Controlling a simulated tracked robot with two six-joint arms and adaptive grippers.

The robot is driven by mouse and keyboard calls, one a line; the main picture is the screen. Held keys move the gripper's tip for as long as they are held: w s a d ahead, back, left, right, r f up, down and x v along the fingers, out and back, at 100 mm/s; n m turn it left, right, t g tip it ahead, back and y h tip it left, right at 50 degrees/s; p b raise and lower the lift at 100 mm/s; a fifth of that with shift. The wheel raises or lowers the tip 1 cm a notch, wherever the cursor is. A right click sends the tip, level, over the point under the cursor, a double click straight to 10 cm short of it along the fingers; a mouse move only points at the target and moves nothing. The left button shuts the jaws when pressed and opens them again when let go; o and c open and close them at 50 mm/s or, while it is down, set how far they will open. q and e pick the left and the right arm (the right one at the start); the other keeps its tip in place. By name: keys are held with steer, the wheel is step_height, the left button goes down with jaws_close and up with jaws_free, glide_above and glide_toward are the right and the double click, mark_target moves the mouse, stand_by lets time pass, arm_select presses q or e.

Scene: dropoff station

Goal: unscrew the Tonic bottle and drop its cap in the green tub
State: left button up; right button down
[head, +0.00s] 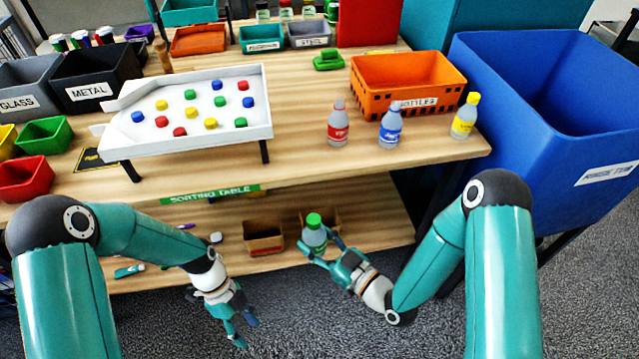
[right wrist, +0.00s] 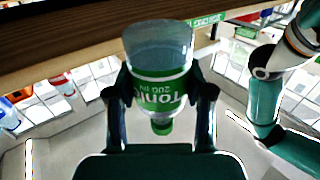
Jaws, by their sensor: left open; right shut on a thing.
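The Tonic bottle (head: 315,238) is clear with a green label and a green cap (head: 313,219), which is on it. My right gripper (head: 319,250) is shut on the bottle and holds it upright in front of the lower shelf. In the right wrist view the bottle (right wrist: 158,45) appears upside down between the fingers, with its Tonic label readable and the cap (right wrist: 162,127) at the bottom. My left gripper (head: 243,326) is open and empty, low over the carpet, left of and apart from the bottle. The green tub (head: 45,135) stands on the table's left side.
A white tray (head: 250,133) of coloured pieces stands on the table (head: 300,170). A red tub (head: 25,178) sits in front of the green one. Three other bottles stand by an orange crate (head: 365,100). A blue bin (head: 540,140) is at right.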

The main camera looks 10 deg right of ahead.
arm_select(q)
steer(key=w+d+r+m+t+y, duration=0.1)
steer(key=w+d+r+m+y, duration=0.15)
steer(key=w+r+m, duration=0.55)
steer(key=w+d+r+m+y, duration=0.1)
steer(key=w+d+r+m, duration=0.2)
steer(key=w+r+m, duration=0.6)
steer(key=d+r+t, duration=0.1)
steer(key=d+r, duration=0.3)
steer(key=s+d+r+t, duration=0.1)
steer(key=d+r, duration=0.3)
steer(key=r, duration=0.1)
steer(key=s+d+r+t, duration=0.1)
steer(key=d+r, duration=0.3)
steer(key=shift+d+r+t, duration=0.25)
steer(key=shift+r+t, duration=0.15)
steer(key=shift+s+d+r, duration=0.1)
steer(key=shift+s+d, duration=0.15)
steer(key=shift+d, duration=0.05)
steer(key=shift+s+d+f, duration=0.1)
steer(key=shift+d+f, duration=0.05)
steer(key=shift+f, duration=0.05)
glide_above(314, 236)
steer(key=w+d, duration=0.1)
steer(key=w, duration=0.1)
steer(key=f, duration=0.7)
steer(key=shift+w+d+f, duration=0.2)
steer(key=shift+f, duration=0.05)
